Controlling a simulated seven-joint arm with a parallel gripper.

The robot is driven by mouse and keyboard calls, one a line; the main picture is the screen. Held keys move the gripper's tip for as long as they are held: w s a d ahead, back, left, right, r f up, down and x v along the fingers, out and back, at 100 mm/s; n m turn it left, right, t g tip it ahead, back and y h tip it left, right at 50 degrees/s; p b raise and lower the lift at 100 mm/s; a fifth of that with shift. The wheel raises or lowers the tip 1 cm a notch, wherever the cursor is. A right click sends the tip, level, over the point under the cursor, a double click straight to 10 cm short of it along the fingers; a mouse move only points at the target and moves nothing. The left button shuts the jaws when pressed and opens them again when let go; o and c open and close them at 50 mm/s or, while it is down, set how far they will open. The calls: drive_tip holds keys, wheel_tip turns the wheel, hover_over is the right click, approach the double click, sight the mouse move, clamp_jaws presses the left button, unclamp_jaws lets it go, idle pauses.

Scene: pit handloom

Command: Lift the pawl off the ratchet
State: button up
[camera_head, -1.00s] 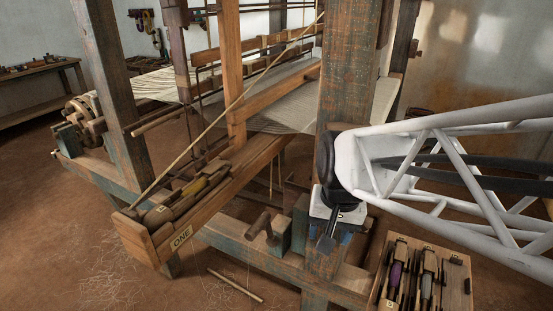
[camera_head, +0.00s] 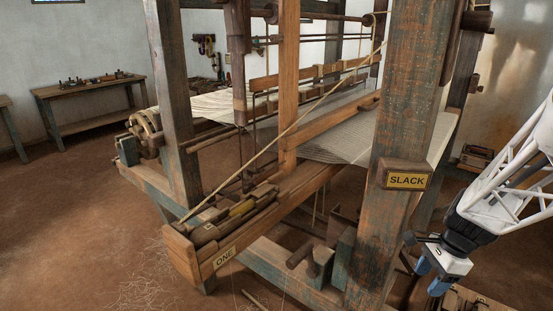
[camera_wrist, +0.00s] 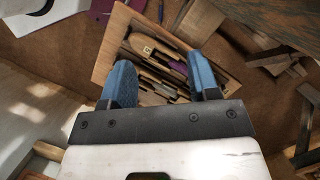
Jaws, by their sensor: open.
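I cannot make out the pawl or the ratchet for certain in either view. A toothed-looking wooden wheel (camera_head: 147,127) sits at the loom's far left end, too small to tell its parts. At the near side, a wooden peg handle (camera_head: 301,254) sticks out of a block by the post. My gripper (camera_head: 430,277) is at the lower right of the head view, to the right of the post with the SLACK sign (camera_head: 407,180). In the wrist view my gripper (camera_wrist: 160,62) has its two blue fingers apart, with nothing between them, above a shuttle tray.
The thick post (camera_head: 405,100) stands between my gripper and most of the loom. The shuttle tray (camera_wrist: 109,50) lies below the gripper. A bench (camera_head: 90,92) stands at the back left; the floor there is clear.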

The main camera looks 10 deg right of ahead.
sight(409, 258)
drive_tip(key=w+d+f+m+t, duration=0.1)
drive_tip(key=w+d+f+m, duration=0.4)
drive_tip(key=d+f, duration=0.3)
drive_tip(key=w+d+f+m+t, duration=0.2)
drive_tip(key=w+d+f+m, duration=0.3)
drive_tip(key=d, duration=0.5)
wheel_tip(409, 258, down, 4)
drive_tip(key=shift+w+d+r, duration=0.25)
drive_tip(key=shift+w+d, duration=0.15)
drive_tip(key=shift+w, duration=0.6)
drive_tip(key=shift+w+a, duration=0.1)
drive_tip(key=shift+a, duration=0.05)
drive_tip(key=w+a, duration=0.3)
drive_tip(key=a, duration=0.1)
drive_tip(key=w+a, duration=0.4)
drive_tip(key=shift+w+a, duration=0.2)
drive_tip(key=shift+a, duration=0.1)
drive_tip(key=shift+w+a+f, duration=0.1)
drive_tip(key=shift+w+a, duration=0.05)
drive_tip(key=shift+a, duration=0.05)
drive_tip(key=shift+w+a+f, duration=0.1)
drive_tip(key=shift+f, duration=0.35)
